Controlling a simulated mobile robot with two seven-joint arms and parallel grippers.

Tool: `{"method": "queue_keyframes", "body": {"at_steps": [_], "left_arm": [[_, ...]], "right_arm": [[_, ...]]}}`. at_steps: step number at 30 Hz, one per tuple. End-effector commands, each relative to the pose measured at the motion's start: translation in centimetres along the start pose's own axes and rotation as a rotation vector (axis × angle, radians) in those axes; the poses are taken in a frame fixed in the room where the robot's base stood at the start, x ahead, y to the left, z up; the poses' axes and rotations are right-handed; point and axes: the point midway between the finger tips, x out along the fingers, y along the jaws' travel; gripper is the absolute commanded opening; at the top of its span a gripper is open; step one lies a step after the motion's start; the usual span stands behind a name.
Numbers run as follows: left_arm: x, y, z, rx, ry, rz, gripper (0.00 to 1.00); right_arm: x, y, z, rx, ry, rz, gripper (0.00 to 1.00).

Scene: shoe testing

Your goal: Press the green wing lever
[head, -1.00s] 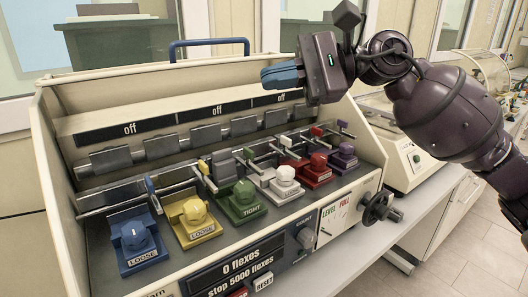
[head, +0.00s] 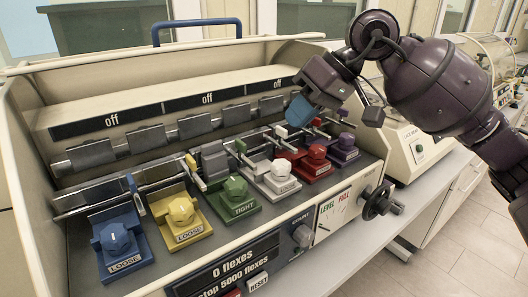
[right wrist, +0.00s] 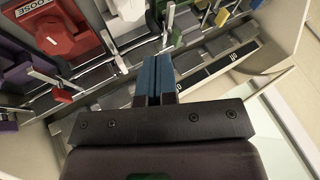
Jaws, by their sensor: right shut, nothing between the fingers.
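The green wing lever (head: 240,146) is a small green tab on a metal rod behind the green clamp block (head: 237,197) labelled TIGHT. My right gripper (head: 299,110) reaches in from the right with blue fingertips pressed together and nothing held. In the head view it hangs above the white and red tabs, right of the green one. The fingertips also show in the right wrist view (right wrist: 155,72). My left gripper is not in view.
Neighbouring tabs are close: yellow (head: 191,163), white (head: 281,132) and red (head: 316,122). Several coloured clamp blocks line the front. The back panel (head: 90,102) with "off" displays rises behind the rods. A black handwheel (head: 378,201) sits at the machine's right end.

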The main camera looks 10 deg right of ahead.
Motion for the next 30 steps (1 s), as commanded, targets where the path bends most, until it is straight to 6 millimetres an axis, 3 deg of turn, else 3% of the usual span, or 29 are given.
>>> {"method": "queue_keyframes", "body": {"at_steps": [14, 30], "left_arm": [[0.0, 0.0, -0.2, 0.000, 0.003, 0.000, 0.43], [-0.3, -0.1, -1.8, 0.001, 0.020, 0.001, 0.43]], "right_arm": [[0.5, -0.1, 0.0, -0.006, -0.001, -0.003, 0.00], [8.3, -0.1, 0.0, -0.005, -0.001, -0.005, 0.00]]}}
